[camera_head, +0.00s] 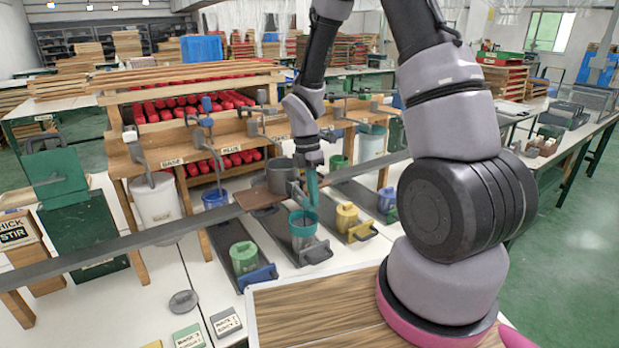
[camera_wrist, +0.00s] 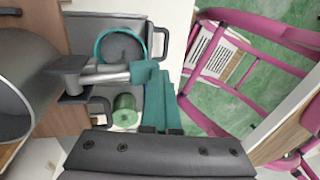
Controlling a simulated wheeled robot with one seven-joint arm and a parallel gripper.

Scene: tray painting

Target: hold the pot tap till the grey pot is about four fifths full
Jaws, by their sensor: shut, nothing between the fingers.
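The pot tap (camera_wrist: 105,75) is a grey pipe with a teal end, coming from a large grey vessel (camera_wrist: 18,80), which shows in the head view (camera_head: 281,174). My gripper (camera_head: 312,200) is shut with nothing between its teal fingers. In the wrist view the fingertips (camera_wrist: 161,78) are at the tap's teal end; I cannot tell if they touch.
A green pot (camera_head: 243,257) stands to the left and a yellow pot (camera_head: 346,214) to the right, on their own slides. A long grey rail (camera_head: 150,237) crosses the bench. A wooden-topped tray (camera_head: 320,310) lies in front. Taps on a wooden rack stand behind.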

